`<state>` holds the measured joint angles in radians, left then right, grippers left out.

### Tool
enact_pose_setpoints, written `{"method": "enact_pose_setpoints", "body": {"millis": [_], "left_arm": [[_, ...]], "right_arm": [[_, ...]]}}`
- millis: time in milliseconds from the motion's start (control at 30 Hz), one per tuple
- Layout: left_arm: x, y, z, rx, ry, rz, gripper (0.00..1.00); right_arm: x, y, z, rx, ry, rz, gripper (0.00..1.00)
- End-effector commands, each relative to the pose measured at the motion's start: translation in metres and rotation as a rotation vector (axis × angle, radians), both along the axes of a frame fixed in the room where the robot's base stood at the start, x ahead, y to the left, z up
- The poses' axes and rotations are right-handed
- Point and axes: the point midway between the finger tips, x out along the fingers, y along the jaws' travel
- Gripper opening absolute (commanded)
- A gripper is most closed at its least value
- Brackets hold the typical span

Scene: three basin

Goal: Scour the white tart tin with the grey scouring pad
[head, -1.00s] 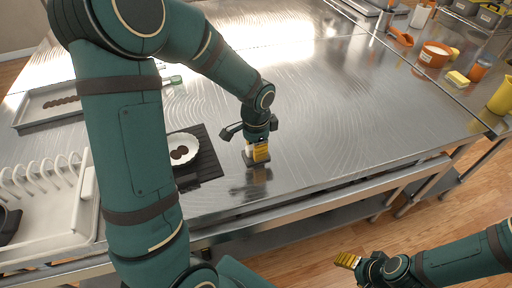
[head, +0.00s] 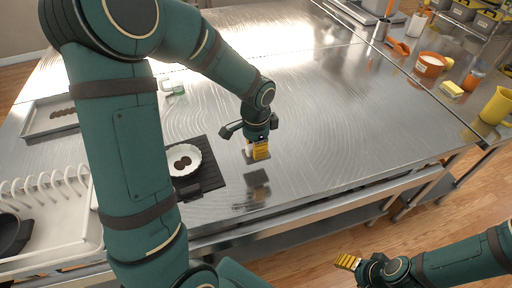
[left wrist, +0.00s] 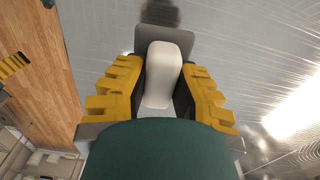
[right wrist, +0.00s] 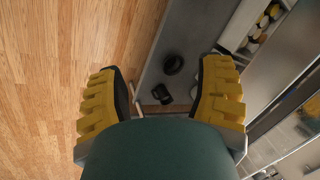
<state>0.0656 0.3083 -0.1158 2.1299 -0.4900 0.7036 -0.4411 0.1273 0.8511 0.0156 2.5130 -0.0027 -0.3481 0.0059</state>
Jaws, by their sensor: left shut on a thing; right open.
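The white tart tin (head: 194,152), a fluted round dish with brown patches inside, sits on a black mat (head: 212,178) left of my left gripper in the head view. My left gripper (head: 257,152) points down and is shut on the white handle of the scouring pad (left wrist: 160,75). The pad's flat grey base (left wrist: 185,40) shows beyond the fingertips in the left wrist view. The pad appears held just above the steel table, apart from the tin. My right gripper (right wrist: 160,95) is open and empty, over the floor in front of the table.
The steel table (head: 340,130) is clear right of my left gripper. A grey tray (head: 50,117) and a white dish rack (head: 50,215) stand at the left. A small green-and-clear item (head: 174,88) is behind my arm. A yellow sponge (head: 451,89) and an orange-and-white tub (head: 431,65) are far right.

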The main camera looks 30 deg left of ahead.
Motion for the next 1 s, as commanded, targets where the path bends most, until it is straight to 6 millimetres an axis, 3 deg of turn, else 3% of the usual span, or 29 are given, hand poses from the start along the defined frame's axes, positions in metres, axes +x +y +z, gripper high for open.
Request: {"method": "enact_pose_setpoints", "body": {"millis": [333,467,667,800,1000], "left_arm": [[0.0,0.001,0.003,0.0,0.0,0.001,0.0],[-0.003,0.012,0.004,-0.003,0.001,0.025,0.0],[-0.022,0.065,0.01,-0.013,0.004,0.134,0.0],[-0.046,0.11,0.015,-0.015,0.003,0.23,0.0],[-0.082,0.162,0.021,-0.01,0.0,0.346,0.0]], "right_arm": [[0.0,0.0,0.002,0.0,0.0,0.0,0.67],[0.001,0.0,0.007,0.0,-0.002,-0.002,0.67],[0.006,-0.002,0.026,0.0,-0.015,-0.012,0.67],[0.011,-0.003,0.041,-0.002,-0.027,-0.021,0.67],[0.018,-0.005,0.058,-0.003,-0.042,-0.032,0.67]]}}
